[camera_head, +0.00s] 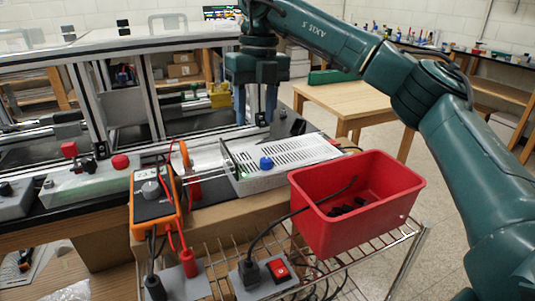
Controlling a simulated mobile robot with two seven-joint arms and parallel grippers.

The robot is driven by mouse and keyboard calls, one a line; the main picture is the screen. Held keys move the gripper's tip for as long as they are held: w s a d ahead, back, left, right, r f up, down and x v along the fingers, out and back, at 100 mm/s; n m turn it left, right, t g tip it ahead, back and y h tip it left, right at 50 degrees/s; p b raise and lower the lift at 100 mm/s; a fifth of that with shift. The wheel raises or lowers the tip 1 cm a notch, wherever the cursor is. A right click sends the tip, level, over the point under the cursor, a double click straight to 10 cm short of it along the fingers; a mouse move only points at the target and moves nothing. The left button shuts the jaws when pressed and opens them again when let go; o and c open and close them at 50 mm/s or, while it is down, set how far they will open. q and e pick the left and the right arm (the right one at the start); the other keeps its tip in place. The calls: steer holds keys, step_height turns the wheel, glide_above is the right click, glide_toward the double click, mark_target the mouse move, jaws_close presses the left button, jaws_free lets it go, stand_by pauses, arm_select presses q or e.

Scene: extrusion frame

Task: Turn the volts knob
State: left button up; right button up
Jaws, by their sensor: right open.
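A silver slotted box (290,153), which looks like a power supply, lies on a cardboard box and carries a blue knob (266,163) near its front edge. An orange multimeter (170,215) stands to its left with a grey dial (151,190). Labels are too small to read, so I cannot tell which one is marked volts. My right gripper (256,106) points down above and behind the silver box. Its two fingers are apart, with nothing between them, and it is clear of both knobs. My left gripper is not in view.
A red bin (358,205) with dark parts stands right of the silver box on a wire shelf (345,275). A black plug and red switch (278,269) sit in front, with cables around. An aluminium extrusion frame (148,95) stands behind at left.

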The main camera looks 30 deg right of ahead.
mark_target(266, 159)
steer(key=shift+m+h, duration=0.3)
steer(key=shift+h, duration=0.2)
steer(key=f, duration=0.3)
steer(key=d+f, duration=0.1)
steer(key=f, duration=0.3)
steer(key=d+f, duration=0.1)
steer(key=f, duration=0.3)
steer(key=shift+w+d, duration=0.1)
steer(key=shift+d, duration=0.05)
steer(key=c, duration=1)
